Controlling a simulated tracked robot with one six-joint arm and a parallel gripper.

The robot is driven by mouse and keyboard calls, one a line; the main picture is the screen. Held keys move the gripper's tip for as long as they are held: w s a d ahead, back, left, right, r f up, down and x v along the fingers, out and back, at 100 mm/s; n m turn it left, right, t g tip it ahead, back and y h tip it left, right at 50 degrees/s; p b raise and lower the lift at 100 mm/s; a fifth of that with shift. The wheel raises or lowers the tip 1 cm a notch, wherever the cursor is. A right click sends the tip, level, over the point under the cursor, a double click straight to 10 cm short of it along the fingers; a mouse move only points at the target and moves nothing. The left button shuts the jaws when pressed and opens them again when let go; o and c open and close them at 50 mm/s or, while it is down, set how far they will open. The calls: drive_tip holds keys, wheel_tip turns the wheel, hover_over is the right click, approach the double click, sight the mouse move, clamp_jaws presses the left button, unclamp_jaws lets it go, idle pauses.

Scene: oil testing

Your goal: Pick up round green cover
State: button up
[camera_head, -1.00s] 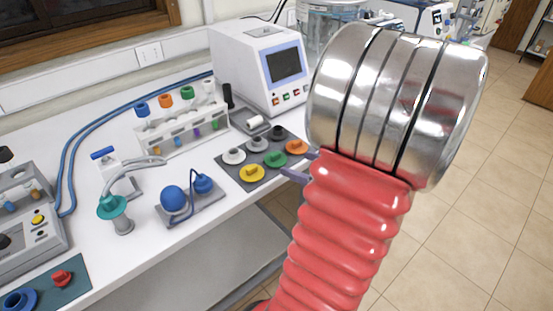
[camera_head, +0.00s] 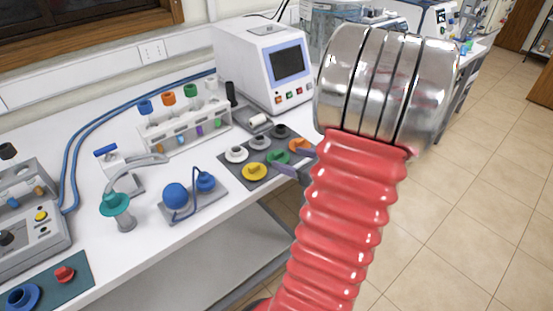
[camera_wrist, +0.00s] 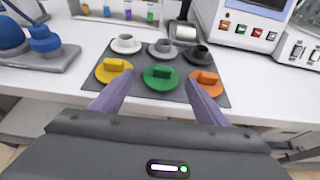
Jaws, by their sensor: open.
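The round green cover (camera_wrist: 160,78) lies on a dark grey mat (camera_wrist: 133,54) in the wrist view, in the front row between the yellow and orange covers. In the head view the green cover (camera_head: 278,156) is partly hidden beside my gripper. My gripper (camera_wrist: 160,92) is open and empty. Its two purple fingers point toward the mat from the front, one to each side of the green cover. In the head view my gripper (camera_head: 290,170) is at the mat's front edge, mostly hidden behind my red arm.
A yellow cover (camera_wrist: 114,70) is left of the green one and an orange cover (camera_wrist: 206,83) is right. White, grey and black covers (camera_wrist: 162,48) stand behind. A blue-knobbed device (camera_head: 176,197) is left of the mat. A white analyzer (camera_head: 262,65) stands behind.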

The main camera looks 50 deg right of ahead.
sight(280, 153)
drive_tip(key=shift+x, duration=1.15)
drive_tip(key=shift+d+x, duration=0.2)
drive_tip(key=shift+x, duration=2.45)
drive_tip(key=shift+r, duration=0.2)
drive_tip(key=shift+c, duration=0.2)
drive_tip(key=c, duration=0.9)
